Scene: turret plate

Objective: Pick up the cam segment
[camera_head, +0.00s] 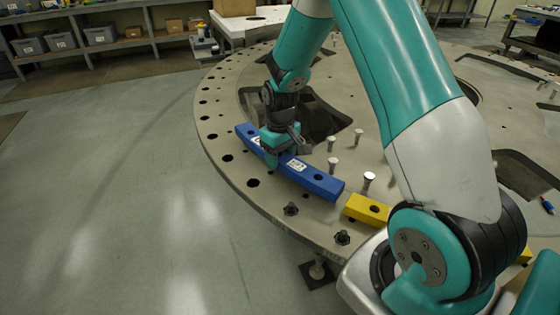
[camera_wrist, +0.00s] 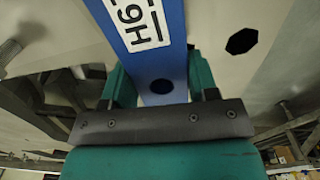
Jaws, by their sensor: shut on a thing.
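The cam segment (camera_head: 312,180) is a blue, slightly curved bar with white labels and dark holes. In the head view it lies along the rim of the round turret plate (camera_head: 225,140); I cannot tell whether it touches the plate. My gripper (camera_head: 280,150) is shut on it near the middle, with the fingers on either side. In the wrist view the blue segment (camera_wrist: 173,15) runs between my green fingers (camera_wrist: 160,88), with a label and a hole showing. The fingers hide part of the segment in the head view.
A yellow segment (camera_head: 366,209) lies just right of the blue one. The plate has large cut-outs. Shelves with grey bins (camera_head: 100,35) stand far back left; the floor at left is clear.

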